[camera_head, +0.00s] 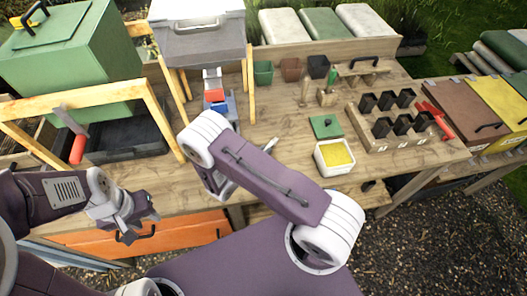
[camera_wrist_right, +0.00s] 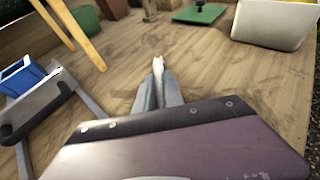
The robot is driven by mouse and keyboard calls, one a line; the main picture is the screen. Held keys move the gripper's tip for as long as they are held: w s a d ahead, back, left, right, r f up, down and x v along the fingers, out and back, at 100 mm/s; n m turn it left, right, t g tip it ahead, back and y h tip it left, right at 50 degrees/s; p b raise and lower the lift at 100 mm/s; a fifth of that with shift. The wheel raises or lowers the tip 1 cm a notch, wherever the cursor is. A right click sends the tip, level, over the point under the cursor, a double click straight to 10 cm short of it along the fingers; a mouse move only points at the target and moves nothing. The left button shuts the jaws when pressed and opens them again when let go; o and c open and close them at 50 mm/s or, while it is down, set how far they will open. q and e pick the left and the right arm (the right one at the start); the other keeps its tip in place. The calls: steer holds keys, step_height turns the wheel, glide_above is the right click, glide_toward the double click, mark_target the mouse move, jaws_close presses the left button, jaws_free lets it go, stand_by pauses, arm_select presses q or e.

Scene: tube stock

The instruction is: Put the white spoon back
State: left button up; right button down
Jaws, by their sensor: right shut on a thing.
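In the right wrist view my right gripper (camera_wrist_right: 160,92) is shut on a thin white piece (camera_wrist_right: 158,64) that stands up between its fingertips. It looks like part of the white spoon; the rest of it is hidden by the fingers. In the head view my right forearm covers most of this gripper, above the front part of the wooden bench (camera_head: 270,145). My left gripper (camera_head: 142,220) is empty, its jaws apart, in front of the bench at the left. No other white spoon can be made out.
A white tub (camera_head: 322,165) with yellow contents stands right of my right arm, with a green lid (camera_head: 325,127) behind it. A wooden rack (camera_head: 385,138) holds several black pots. A blue box (camera_head: 223,106) stands beneath a grey-lidded hopper (camera_head: 200,42). Bare bench lies between them.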

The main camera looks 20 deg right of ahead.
steer(key=shift+f, duration=0.15)
steer(key=c, duration=1.8)
jaws_free()
steer(key=shift+c, duration=0.2)
steer(key=o, duration=0.5)
steer(key=shift+a, duration=0.1)
steer(key=b+v, duration=0.1)
steer(key=v, duration=0.7)
steer(key=shift+b, duration=0.4)
steer(key=shift+s+a+r, duration=0.25)
steer(key=shift+s+a, duration=0.1)
